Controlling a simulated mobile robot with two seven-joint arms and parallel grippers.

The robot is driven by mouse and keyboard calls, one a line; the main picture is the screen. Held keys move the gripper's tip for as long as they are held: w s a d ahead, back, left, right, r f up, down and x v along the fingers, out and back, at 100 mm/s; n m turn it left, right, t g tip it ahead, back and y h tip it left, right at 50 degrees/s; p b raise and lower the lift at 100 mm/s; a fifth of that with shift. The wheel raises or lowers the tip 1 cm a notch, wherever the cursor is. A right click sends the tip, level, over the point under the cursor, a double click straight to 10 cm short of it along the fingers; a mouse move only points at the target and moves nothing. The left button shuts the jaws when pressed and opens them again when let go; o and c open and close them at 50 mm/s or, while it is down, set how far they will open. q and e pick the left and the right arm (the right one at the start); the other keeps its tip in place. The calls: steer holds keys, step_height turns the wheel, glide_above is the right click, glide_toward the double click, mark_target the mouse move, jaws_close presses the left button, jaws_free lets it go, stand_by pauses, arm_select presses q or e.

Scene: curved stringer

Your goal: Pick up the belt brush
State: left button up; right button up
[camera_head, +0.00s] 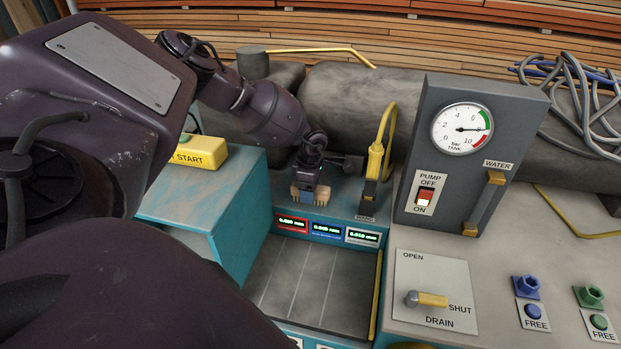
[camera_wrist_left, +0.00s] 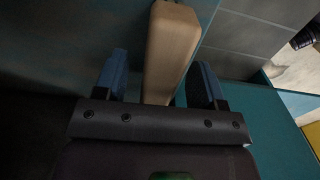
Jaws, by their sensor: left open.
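The belt brush (camera_head: 298,197) shows in the head view as tan pieces on either side of my left gripper (camera_head: 309,188), on the teal machine above the small readouts. The gripper hides its middle. In the left wrist view, the brush's pale wooden body (camera_wrist_left: 171,45) reaches in between the two blue fingers of my left gripper (camera_wrist_left: 160,85). The fingers are open around its near end. The wood lies close to the right finger, and a gap shows at the left finger. I cannot tell whether the right finger touches it. My right gripper is not in view.
A yellow-handled wand (camera_head: 376,160) stands just right of the gripper. Digital readouts (camera_head: 326,229) and a grey slatted bay (camera_head: 305,282) lie in front. A yellow start box (camera_head: 202,152) is at left. The gauge and pump panel (camera_head: 459,160) rises at right.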

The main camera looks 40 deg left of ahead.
arm_select(q)
steer(key=c, duration=1)
steer(key=shift+c, duration=0.2)
steer(key=shift+r, duration=0.15)
step_height(320, 180, up, 20)
steer(key=b, duration=0.2)
